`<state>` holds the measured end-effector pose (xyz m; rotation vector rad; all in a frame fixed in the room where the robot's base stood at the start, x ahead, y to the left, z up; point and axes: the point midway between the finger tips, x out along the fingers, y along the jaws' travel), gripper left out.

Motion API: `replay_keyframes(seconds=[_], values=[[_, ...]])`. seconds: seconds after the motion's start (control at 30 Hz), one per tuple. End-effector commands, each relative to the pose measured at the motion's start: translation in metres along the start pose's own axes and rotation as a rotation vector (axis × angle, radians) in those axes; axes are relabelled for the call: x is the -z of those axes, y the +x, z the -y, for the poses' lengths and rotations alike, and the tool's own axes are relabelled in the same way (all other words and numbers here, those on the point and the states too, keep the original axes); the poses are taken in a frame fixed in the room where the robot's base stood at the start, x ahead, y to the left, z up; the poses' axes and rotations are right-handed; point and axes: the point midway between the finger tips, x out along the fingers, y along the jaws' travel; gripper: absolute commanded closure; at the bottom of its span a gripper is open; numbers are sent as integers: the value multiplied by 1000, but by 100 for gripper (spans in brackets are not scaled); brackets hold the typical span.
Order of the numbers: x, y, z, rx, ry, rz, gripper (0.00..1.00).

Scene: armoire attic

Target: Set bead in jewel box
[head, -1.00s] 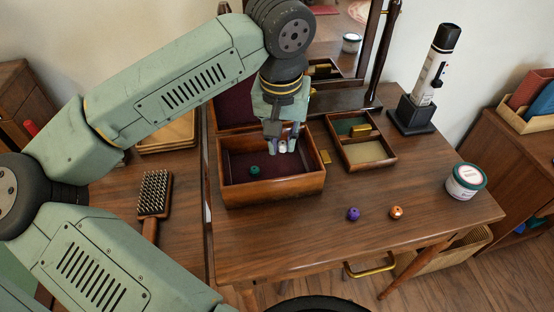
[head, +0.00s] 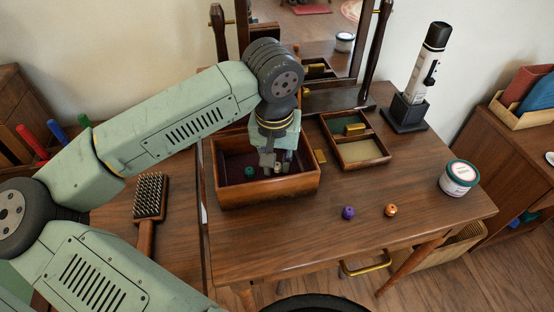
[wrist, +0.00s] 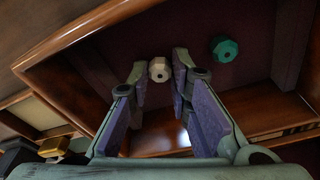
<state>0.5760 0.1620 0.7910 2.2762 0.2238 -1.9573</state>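The wooden jewel box (head: 270,192) stands open on the table, with a dark red lining. A green bead (head: 249,172) lies on its floor, also seen in the wrist view (wrist: 224,48). My gripper (head: 276,163) reaches down into the box. In the wrist view its fingers (wrist: 160,77) stand apart on either side of a cream bead (wrist: 159,68), with narrow gaps showing. The cream bead (head: 277,169) appears low in the box, right of the green one in the head view. A purple bead (head: 348,212) and an orange bead (head: 391,210) lie on the table in front.
A divided tray (head: 362,152) sits right of the box. A white jar (head: 459,178) with a green-rimmed lid and a handheld device in a black stand (head: 405,115) are farther right. A hairbrush (head: 149,198) lies left. The table's front right is mostly clear.

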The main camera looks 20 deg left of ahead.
Motion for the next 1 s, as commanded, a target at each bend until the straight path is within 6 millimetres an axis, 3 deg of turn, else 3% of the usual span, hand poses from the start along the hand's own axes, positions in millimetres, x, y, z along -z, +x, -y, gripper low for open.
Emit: replay_keyframes(seconds=[0.23, 0.67, 1.0], values=[[0, -1, 0, 0, 0, 0, 63], [1, -8, 0, 1, 0, -2, 63], [2, -79, 0, 2, -1, -4, 63]])
